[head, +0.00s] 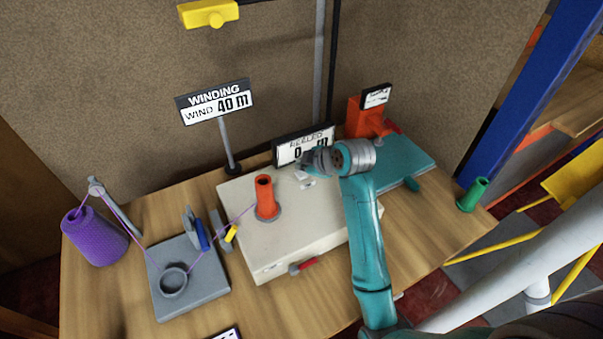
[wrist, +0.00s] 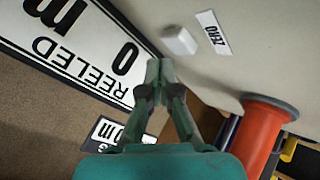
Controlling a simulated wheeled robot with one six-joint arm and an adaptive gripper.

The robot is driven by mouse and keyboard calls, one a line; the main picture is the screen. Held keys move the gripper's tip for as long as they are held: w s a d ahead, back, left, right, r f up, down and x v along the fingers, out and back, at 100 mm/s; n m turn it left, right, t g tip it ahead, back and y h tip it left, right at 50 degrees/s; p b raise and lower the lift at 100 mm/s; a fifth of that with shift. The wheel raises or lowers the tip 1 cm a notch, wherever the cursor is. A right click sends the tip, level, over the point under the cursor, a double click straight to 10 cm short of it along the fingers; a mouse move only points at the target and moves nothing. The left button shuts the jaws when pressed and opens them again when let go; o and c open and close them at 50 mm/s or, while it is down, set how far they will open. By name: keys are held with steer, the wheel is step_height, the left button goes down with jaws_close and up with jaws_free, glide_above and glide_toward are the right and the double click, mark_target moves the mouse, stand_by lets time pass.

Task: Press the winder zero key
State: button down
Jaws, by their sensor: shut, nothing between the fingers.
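The zero key is a small white block (wrist: 180,40) on the pale winder box (wrist: 235,75), beside a label (wrist: 213,32) reading ZERO. My gripper (wrist: 160,70) is shut and empty. In the wrist view its fingertips appear just below the key, with a gap in the picture; I cannot tell their height above the box. In the head view my gripper (head: 309,161) is over the back of the winder box (head: 325,232), in front of the REELED display (head: 290,151), and partly covers it. The display (wrist: 85,50) reads 0 m.
An orange-red core (head: 265,195) stands upright on the box, with purple yarn leading to it from a purple cone (head: 95,238). A WINDING sign (head: 216,103) reads WIND 40 m. A teal board (head: 405,160) lies right, and a green spool (head: 473,195) stands at the table's right edge.

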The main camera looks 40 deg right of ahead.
mark_target(303, 175)
steer(key=shift+r, duration=2.45)
